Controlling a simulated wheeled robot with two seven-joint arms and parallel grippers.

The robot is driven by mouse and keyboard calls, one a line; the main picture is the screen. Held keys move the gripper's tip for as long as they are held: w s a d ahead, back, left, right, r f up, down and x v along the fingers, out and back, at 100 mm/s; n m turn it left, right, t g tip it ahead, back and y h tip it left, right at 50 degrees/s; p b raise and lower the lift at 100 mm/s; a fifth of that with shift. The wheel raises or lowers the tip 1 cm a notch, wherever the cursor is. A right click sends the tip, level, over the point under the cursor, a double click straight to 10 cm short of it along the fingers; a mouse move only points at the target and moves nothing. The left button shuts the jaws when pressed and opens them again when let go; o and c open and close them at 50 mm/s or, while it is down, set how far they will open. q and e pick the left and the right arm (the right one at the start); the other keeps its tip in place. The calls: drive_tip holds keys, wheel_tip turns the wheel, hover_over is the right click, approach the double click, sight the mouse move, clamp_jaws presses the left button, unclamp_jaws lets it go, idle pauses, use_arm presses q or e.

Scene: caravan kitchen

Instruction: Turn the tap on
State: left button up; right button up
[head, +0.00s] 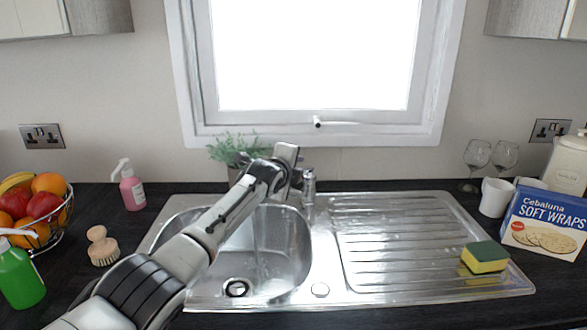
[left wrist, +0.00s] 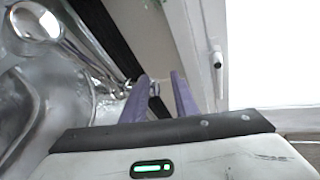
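The chrome tap (head: 309,186) stands at the back of the steel sink (head: 322,258), just right of the bowl. My left arm reaches across the bowl, and its gripper (head: 287,156) is at the tap's left, hiding part of it. In the left wrist view, the two purple fingers of my left gripper (left wrist: 162,82) are apart. A small chrome part shows near the left fingertip; I cannot tell whether they touch. A round chrome piece (left wrist: 37,22) shows at upper left. No clear stream of water shows. My right gripper is out of view.
A potted plant (head: 232,148) stands behind the bowl, close to my left arm. The window (head: 318,125) is behind the tap. A sponge (head: 485,257) lies on the right of the drainer. A brush (head: 102,247) and pink soap bottle (head: 131,188) stand left. The drainer's middle is clear.

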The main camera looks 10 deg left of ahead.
use_arm(q)
drive_tip(key=shift+s+a, duration=0.1)
drive_tip(key=shift+s+a+r, duration=0.1)
drive_tip(key=shift+s+r, duration=0.1)
drive_tip(key=shift+s, duration=0.3)
drive_tip(key=v, duration=0.9)
